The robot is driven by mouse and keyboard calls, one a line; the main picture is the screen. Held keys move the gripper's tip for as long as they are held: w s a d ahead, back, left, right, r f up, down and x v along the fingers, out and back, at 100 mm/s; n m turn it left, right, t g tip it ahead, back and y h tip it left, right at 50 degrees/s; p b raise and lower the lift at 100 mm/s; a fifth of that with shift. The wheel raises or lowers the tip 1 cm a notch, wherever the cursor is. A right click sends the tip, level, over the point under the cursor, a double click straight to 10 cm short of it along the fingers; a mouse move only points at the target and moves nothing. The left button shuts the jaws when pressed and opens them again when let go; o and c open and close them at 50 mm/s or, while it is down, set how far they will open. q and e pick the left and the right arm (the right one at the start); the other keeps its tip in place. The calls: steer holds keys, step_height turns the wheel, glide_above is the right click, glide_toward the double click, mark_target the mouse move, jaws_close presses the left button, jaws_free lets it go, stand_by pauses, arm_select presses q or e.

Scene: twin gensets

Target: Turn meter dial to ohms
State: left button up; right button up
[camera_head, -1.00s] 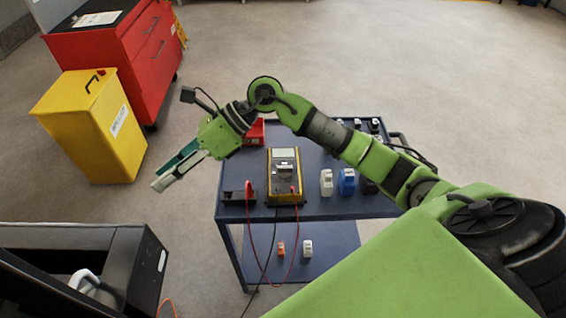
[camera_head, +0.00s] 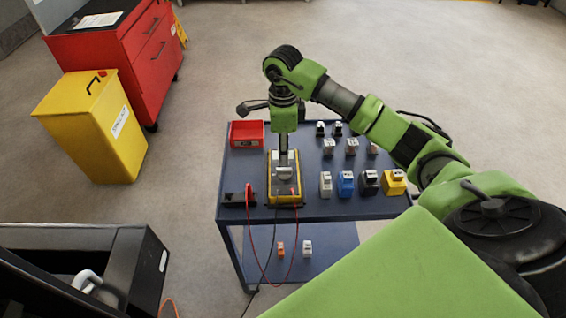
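The yellow multimeter (camera_head: 286,198) lies on the blue cart, with red and black leads running off its front. My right gripper (camera_head: 284,166) points straight down over the meter, and its fingers cover the meter's display and upper face. The dial is at least partly hidden by the fingertips, so I cannot read its setting or tell whether they touch it. The fingers look close together, but their gap is not clear from this angle. My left gripper is not in view.
The blue cart top (camera_head: 310,208) also bears a red bin (camera_head: 247,133), a black probe holder (camera_head: 234,199) and several small blocks on the right, including a blue one (camera_head: 345,184) and a yellow one (camera_head: 393,182). A yellow waste bin (camera_head: 90,130) and red cabinet (camera_head: 135,60) stand left.

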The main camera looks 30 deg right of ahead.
mark_target(283, 169)
step_height(283, 169, down, 6)
steer(key=shift+f+p, duration=0.2)
steer(key=shift+p, duration=0.3)
steer(key=shift+c, duration=0.2)
jaws_close()
